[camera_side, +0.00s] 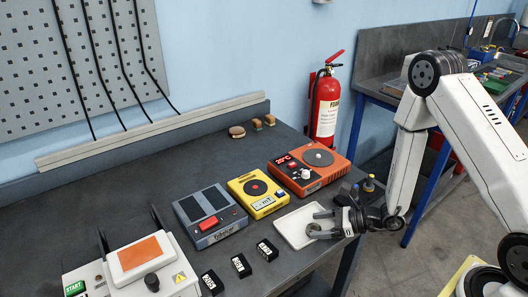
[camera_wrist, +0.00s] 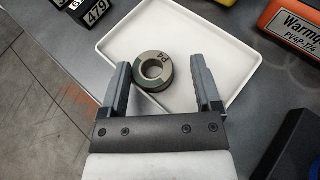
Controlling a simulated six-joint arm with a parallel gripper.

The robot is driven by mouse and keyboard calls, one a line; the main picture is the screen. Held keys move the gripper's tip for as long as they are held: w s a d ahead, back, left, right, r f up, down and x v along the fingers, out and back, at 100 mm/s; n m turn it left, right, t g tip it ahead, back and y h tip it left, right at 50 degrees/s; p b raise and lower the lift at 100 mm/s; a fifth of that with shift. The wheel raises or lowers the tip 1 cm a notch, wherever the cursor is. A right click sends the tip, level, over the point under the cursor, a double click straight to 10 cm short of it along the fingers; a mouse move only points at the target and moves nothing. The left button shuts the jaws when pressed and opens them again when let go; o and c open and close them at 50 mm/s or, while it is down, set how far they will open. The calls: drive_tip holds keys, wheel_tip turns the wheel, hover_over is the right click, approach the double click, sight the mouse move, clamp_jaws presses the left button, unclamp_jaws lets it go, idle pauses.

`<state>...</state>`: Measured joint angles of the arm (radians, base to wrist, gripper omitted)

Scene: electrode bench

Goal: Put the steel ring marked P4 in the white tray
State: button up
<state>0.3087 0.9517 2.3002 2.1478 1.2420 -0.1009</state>
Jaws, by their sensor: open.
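The steel ring marked P4 (camera_wrist: 151,67) appears to lie flat on the floor of the white tray (camera_wrist: 228,35), inside its rim, in the wrist view. Its P4 mark faces up. My gripper (camera_wrist: 160,68) is open, its two fingers on either side of the ring with a gap to the right finger. In the side view my gripper (camera_side: 315,223) is low over the right part of the white tray (camera_side: 289,229). I cannot make out the ring clearly there.
An orange device (camera_side: 310,170), a yellow device (camera_side: 258,194) and a grey-blue device (camera_side: 209,215) stand behind and left of the tray. Black number blocks (camera_side: 241,265) line the bench's front. Dark knobbed parts (camera_side: 368,184) sit right of the tray.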

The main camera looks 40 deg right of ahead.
drive_tip(key=v, duration=1.1)
drive_tip(key=shift+s+d, duration=0.25)
drive_tip(key=shift+s, duration=0.05)
drive_tip(key=shift+r, duration=0.15)
idle(0.4)
drive_tip(key=s+a+r+n+g+h, duration=0.2)
drive_tip(key=s+a+n+g, duration=0.45)
drive_tip(key=n+g, duration=0.7)
drive_tip(key=w+d+r+n+t+h, duration=0.2)
drive_tip(key=w+r+n+t+h, duration=0.3)
drive_tip(key=n, duration=0.9)
drive_tip(key=shift+w+r+t+h, duration=0.15)
drive_tip(key=shift+r+t+h, duration=0.35)
drive_tip(key=shift+h, duration=0.5)
